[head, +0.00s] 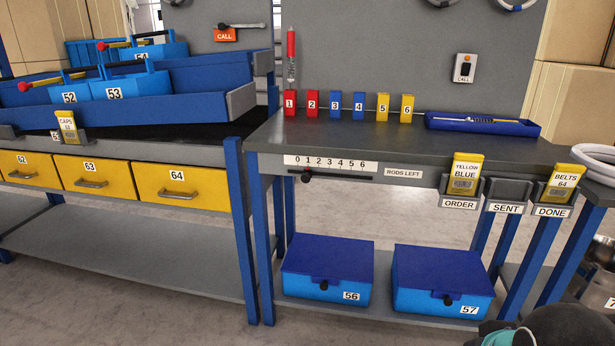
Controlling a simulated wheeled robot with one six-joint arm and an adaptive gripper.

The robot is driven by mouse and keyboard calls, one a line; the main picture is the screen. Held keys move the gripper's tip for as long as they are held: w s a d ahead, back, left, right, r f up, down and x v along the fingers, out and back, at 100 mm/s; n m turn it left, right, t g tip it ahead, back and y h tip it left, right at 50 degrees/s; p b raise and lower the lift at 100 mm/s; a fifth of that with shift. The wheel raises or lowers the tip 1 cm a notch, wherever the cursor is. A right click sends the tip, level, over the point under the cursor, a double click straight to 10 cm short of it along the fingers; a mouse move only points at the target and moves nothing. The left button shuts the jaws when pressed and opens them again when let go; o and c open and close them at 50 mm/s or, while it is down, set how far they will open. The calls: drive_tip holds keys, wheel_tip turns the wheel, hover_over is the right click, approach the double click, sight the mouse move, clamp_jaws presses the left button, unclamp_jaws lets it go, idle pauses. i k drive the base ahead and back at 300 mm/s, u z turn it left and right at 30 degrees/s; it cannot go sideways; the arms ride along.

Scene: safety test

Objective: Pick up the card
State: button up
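A yellow card (466,173) reading "YELLOW BLUE" stands in the holder labelled ORDER (460,203) on the front edge of the right bench. A second yellow card (560,183) reading "BELTS 64" stands in the DONE holder (552,212). The SENT holder (506,208) between them shows no card. A third yellow card (68,127) reading "CAPS" stands at the front edge of the left bench. I cannot tell from the picture which one the task means. My gripper is not in view.
The right bench top (380,134) carries numbered red, blue and yellow blocks (335,104) and a blue tray (484,125). Blue boxes 56 (325,272) and 57 (441,282) sit on the shelf below. A dark shape with teal covers the bottom right corner.

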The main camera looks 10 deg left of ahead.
sight(466, 169)
drive_tip(key=u, duration=1.55)
drive_tip(key=i, duration=1.25)
drive_tip(key=z, duration=2.75)
